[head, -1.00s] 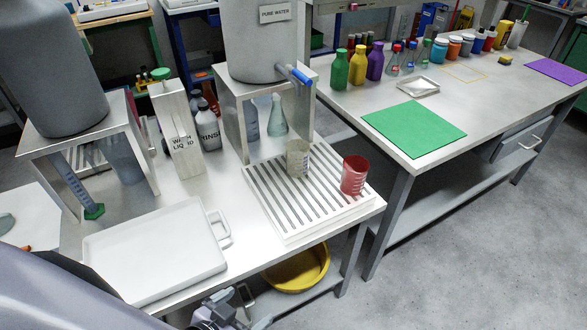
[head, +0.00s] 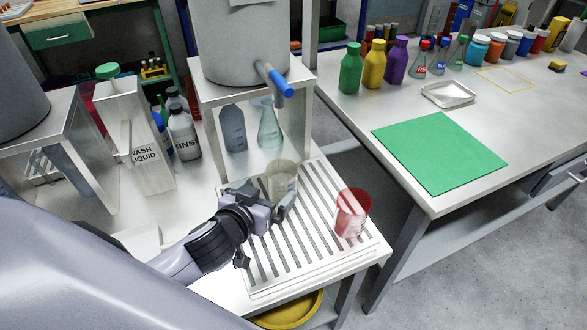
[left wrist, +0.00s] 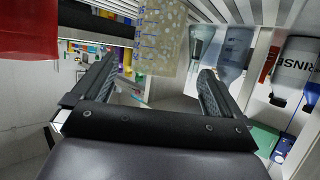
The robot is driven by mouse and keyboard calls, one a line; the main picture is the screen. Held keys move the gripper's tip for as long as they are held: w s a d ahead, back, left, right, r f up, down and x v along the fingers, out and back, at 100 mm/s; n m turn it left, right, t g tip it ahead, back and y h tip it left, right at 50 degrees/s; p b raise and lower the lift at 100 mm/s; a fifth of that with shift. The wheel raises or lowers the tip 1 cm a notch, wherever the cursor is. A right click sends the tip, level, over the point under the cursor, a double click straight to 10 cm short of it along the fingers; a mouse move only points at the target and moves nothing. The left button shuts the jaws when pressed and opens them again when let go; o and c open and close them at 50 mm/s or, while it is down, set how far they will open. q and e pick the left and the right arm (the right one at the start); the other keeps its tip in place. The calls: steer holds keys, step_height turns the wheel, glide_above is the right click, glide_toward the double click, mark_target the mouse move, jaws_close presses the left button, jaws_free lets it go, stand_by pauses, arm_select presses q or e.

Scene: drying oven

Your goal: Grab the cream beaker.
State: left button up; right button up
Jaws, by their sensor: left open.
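The cream beaker (head: 282,180) stands upright on the slatted drying rack, toward its back left. My left gripper (head: 268,199) is open and low over the rack, just in front of the beaker. In the left wrist view, which is turned over, the cream beaker (left wrist: 162,38) shows ahead between the spread fingers of the left gripper (left wrist: 163,68). I see no grip on it. In the head view the gripper overlaps the beaker's lower edge, so contact there cannot be told. My right gripper is not in view.
A red beaker (head: 352,213) stands on the rack (head: 318,258) to the right. Behind it is the pure-water stand (head: 209,135) with a flask (head: 270,125) and a bottle (head: 232,128). The wash liquid container (head: 138,150) and rinse bottle (head: 184,135) stand left.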

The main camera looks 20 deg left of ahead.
mark_target(287, 171)
arm_select(q)
steer(key=shift+w, duration=1)
steer(key=shift+x, duration=3.05)
steer(key=shift+d, duration=0.15)
steer(key=c, duration=1.2)
steer(key=shift+r, duration=0.1)
steer(key=shift+c, duration=0.4)
steer(key=shift+r, duration=0.1)
